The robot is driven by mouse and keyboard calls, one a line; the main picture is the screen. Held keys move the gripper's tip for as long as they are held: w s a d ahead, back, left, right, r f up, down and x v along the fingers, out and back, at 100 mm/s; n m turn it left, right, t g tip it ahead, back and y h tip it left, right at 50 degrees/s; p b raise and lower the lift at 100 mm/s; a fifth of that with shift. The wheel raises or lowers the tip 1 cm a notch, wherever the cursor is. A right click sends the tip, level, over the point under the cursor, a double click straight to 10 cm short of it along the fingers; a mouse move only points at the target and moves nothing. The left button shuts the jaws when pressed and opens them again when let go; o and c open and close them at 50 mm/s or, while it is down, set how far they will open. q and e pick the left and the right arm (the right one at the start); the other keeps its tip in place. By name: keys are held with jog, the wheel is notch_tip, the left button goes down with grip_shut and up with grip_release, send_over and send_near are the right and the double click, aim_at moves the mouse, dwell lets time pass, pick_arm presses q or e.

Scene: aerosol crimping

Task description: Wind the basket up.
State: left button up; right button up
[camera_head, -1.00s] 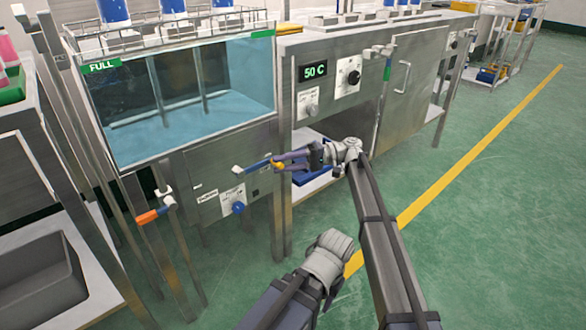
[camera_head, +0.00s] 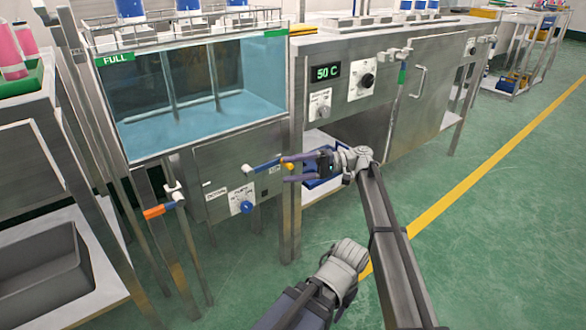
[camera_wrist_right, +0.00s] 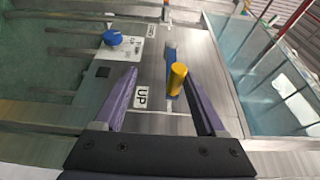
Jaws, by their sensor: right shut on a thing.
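The crank is a blue and silver arm (camera_head: 262,165) with a yellow knob (camera_head: 290,166), on the steel front under the water tank (camera_head: 195,100). It points right in the head view. My right gripper (camera_head: 288,163) is at the crank's knob end. The wire basket (camera_head: 190,30) is at the top of the tank, above the water, with blue and white cans. My left gripper is out of view.
A blue dial (camera_head: 247,207) is below the crank. An orange-handled valve (camera_head: 155,211) stands on pipes at left. A cabinet with a 50 C display (camera_head: 325,72) is at right, with a blue tray (camera_head: 325,178) low in its opening. Green floor is free in front.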

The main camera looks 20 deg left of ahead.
jog(key=shift+w+d, duration=0.1)
jog(key=v, duration=0.7)
jog(key=shift+w+d, duration=0.15)
jog(key=shift+d, duration=0.1)
